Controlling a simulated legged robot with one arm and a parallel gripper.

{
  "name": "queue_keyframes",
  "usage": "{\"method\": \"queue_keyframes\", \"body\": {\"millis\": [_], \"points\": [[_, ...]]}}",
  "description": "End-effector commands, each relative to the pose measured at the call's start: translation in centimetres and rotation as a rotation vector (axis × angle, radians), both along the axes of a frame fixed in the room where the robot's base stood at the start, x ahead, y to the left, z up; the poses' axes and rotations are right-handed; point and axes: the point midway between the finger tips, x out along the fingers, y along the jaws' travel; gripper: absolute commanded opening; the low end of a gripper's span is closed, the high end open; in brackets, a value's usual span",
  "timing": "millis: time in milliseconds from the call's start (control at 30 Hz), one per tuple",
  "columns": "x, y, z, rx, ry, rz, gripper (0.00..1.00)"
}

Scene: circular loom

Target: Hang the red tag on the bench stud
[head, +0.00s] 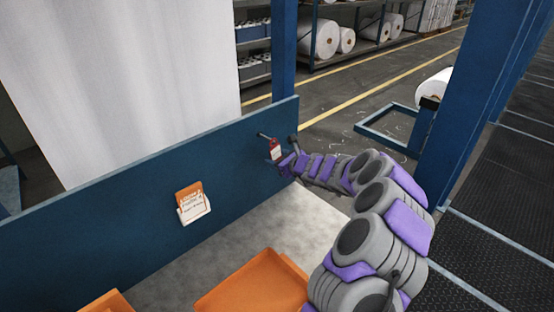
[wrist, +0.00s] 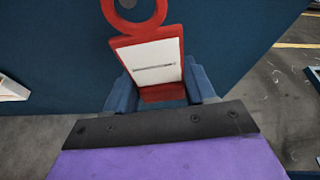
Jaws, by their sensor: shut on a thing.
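The red tag (head: 275,148) is upright in front of the blue bench panel (head: 130,205), close to a thin stud (head: 263,136) that sticks out near the panel's right end. In the wrist view, the red tag (wrist: 175,47) has a white face with a grey line and a red ring at its top. My gripper (wrist: 162,88) is shut on its lower part, with a blue finger on each side. The ring's top is cut off by the picture's edge. A small grey piece shows inside the ring, but I cannot tell whether the stud passes through it.
An orange and white card holder (head: 193,203) is on the panel to the left. Orange trays (head: 255,285) stand on the grey bench top (head: 165,280). A blue post (head: 284,60) rises behind the panel. A dark knob (head: 293,140) is right of the tag.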

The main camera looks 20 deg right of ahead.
Motion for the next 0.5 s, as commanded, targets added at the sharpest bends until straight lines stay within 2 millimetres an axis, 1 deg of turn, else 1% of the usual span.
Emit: {"method": "queue_keyframes", "body": {"millis": [167,200,433,500], "points": [[-0.02,0.06,-0.29,-0.002,0.004,0.001,0.18],[-0.02,0.07,-0.3,-0.002,0.005,0.002,0.59],[-0.05,0.04,-0.21,-0.001,0.003,0.002,0.81],[-0.05,0.04,-0.18,-0.001,0.003,0.002,0.84]]}}
